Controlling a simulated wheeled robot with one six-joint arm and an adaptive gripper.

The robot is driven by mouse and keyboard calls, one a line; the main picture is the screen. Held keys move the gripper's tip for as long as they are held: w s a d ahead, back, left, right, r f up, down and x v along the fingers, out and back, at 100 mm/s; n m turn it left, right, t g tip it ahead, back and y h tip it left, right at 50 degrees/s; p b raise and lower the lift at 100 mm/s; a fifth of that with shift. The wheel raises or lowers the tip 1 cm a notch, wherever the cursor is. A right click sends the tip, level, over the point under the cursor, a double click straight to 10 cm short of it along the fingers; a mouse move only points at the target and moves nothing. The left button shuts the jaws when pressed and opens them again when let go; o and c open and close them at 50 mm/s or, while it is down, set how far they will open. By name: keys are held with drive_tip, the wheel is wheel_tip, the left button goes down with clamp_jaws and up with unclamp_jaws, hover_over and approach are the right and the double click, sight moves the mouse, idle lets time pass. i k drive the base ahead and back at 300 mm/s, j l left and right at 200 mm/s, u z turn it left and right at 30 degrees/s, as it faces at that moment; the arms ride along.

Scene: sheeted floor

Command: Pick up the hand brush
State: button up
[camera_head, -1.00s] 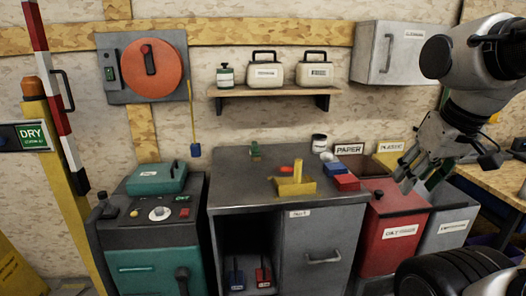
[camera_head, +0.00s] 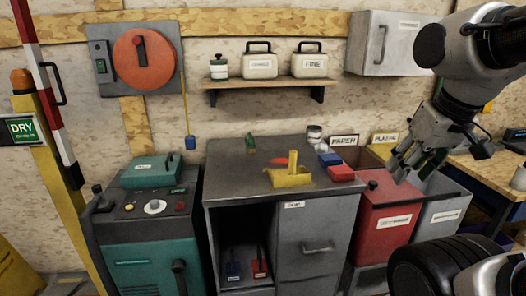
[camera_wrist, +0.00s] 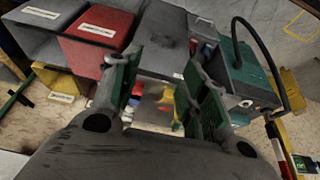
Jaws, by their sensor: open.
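No object is plainly a hand brush. A yellow piece (camera_head: 290,178) with a flat base and an upright post stands on the grey cabinet top (camera_head: 235,165). My gripper (camera_head: 407,168) is open, raised at the right near the bins, apart from these pieces. In the wrist view its green-padded fingers (camera_wrist: 160,85) are spread, with a blurred yellow piece (camera_wrist: 168,98) in the gap beyond them.
Red bin (camera_head: 384,232) and grey bin (camera_head: 440,215) stand right of the cabinet. A blue and a red tool (camera_head: 260,264) are in its open compartment. A green-grey machine (camera_head: 150,225) stands left. A shelf (camera_head: 265,84) with containers is above. The cabinet top's front left is bare.

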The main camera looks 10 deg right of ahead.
sight(251, 147)
drive_tip(key=i+j, duration=0.5)
drive_tip(key=j, duration=0.15)
drive_tip(key=i+j, duration=0.5)
drive_tip(key=j, duration=0.2)
